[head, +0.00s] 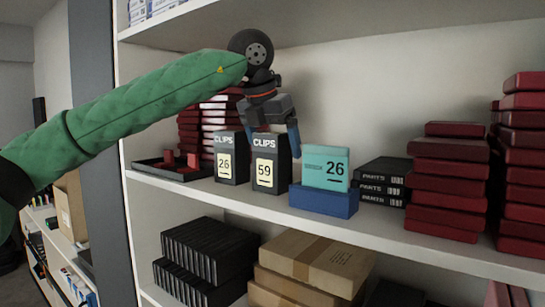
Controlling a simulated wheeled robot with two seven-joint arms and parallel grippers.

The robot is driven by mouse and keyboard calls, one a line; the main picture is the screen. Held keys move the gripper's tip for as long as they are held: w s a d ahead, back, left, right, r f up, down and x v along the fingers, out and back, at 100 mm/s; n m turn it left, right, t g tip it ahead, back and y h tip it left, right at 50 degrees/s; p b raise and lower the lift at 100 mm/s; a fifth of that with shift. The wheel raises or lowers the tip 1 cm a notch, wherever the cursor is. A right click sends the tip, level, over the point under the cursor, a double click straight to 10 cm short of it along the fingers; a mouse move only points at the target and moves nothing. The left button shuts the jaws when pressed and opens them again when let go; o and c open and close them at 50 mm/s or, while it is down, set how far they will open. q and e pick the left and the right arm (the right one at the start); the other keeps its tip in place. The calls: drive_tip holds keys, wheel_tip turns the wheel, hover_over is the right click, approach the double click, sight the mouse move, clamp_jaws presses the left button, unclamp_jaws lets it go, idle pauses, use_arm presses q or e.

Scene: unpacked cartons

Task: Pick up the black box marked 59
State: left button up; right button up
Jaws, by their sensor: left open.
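The black box marked 59 (264,173) stands upright on the white shelf, with "CLIPS" at its top and a pale yellow label. My left gripper (270,137) is open and empty, pointing down over the top of the box marked 59. One finger shows at the box's upper right; the other is mostly hidden near its upper left. I cannot tell whether the fingers touch the box. My right gripper is not in view.
A teal box marked 26 (326,168) stands in a blue tray (322,200) just right. Black PARTS boxes (384,188) and dark red box stacks (446,185) are farther right. A dark tray (150,165) is at left. The shelf above limits headroom.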

use_arm(q)
drive_tip(key=shift+f, duration=0.1)
drive_tip(key=shift+s, duration=0.15)
drive_tip(key=c, duration=1.2)
